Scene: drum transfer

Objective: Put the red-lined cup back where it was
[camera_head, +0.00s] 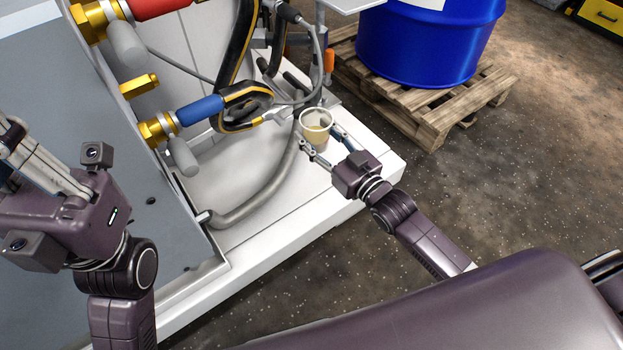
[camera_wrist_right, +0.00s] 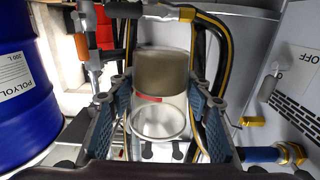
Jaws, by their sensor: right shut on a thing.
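The cup (camera_head: 316,120) is pale with a tan lower part in the head view and looks roughly upright over the white ledge. My right gripper (camera_head: 324,143) is shut on it, with a finger on either side. In the right wrist view the cup (camera_wrist_right: 160,75) sits between the blue-grey finger pads of my right gripper (camera_wrist_right: 160,105). There it shows a brownish part, a short red mark and a clear round end. I cannot tell whether it touches the ledge. My left gripper (camera_head: 8,145) is at the left edge, partly cut off, far from the cup.
The white ledge (camera_head: 375,180) has free room beside the cup. A blue drum (camera_head: 425,40) stands on a wooden pallet (camera_head: 440,105) behind.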

